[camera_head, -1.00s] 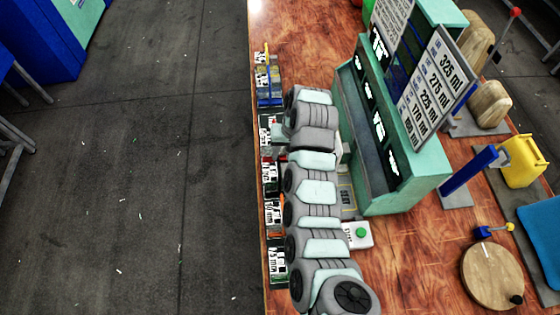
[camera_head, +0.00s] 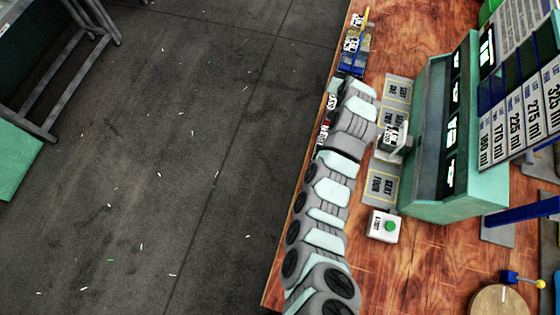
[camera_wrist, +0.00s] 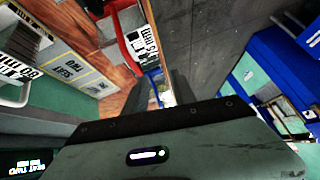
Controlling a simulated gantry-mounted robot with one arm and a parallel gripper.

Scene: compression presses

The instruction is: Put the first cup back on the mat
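A pale cup (camera_head: 393,138) with a black-printed label stands on the row of grey seat mats (camera_head: 380,186) in front of the green cabinet. In the wrist view, a labelled cup (camera_wrist: 20,52) with a handle shows at far left, beside the SEAT TWO mat (camera_wrist: 75,68). My gripper (camera_wrist: 161,88) has two dark fingers apart, with only distant bench things visible between them. It is away from this cup, near the bench's edge. In the head view my arm covers the gripper. Which cup is the first I cannot tell.
A red labelled item (camera_wrist: 138,42) stands close ahead of the fingers. A blue stand (camera_head: 354,55) is farther up the bench edge. A white box with a green button (camera_head: 384,226) lies near the mats. The green cabinet (camera_head: 455,200) blocks the right. Open floor is left.

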